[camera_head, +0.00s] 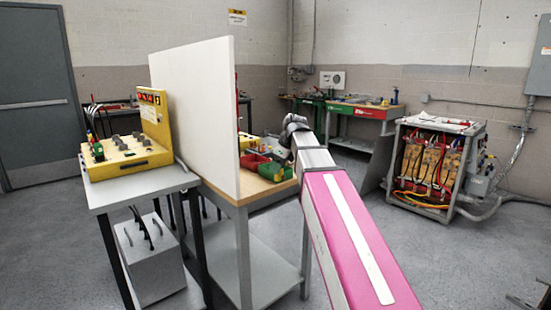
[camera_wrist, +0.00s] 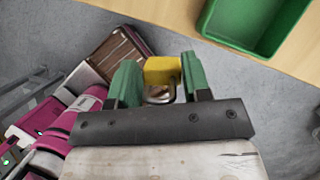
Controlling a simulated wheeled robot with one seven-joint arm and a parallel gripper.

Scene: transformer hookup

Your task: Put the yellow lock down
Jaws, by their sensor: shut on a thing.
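My gripper (camera_wrist: 161,76) has green fingers, and in the wrist view they are closed on the two sides of a yellow lock (camera_wrist: 162,69). The lock's metal shackle (camera_wrist: 160,93) points back toward the palm. The lock is near the edge of a wooden tabletop (camera_wrist: 160,15); I cannot tell its height relative to the top. A green bin (camera_wrist: 246,22) is on the tabletop, up and right of the lock. In the head view the lock cannot be made out, and my arm hides most of the gripper's end.
In the head view, a red bin (camera_head: 251,163) and a green bin (camera_head: 273,171) sit on the wooden table (camera_head: 247,190). A tall white panel (camera_head: 200,110) stands along its left. A yellow control box (camera_head: 125,157) is on a grey table further left. An open transformer cabinet (camera_head: 434,165) stands right.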

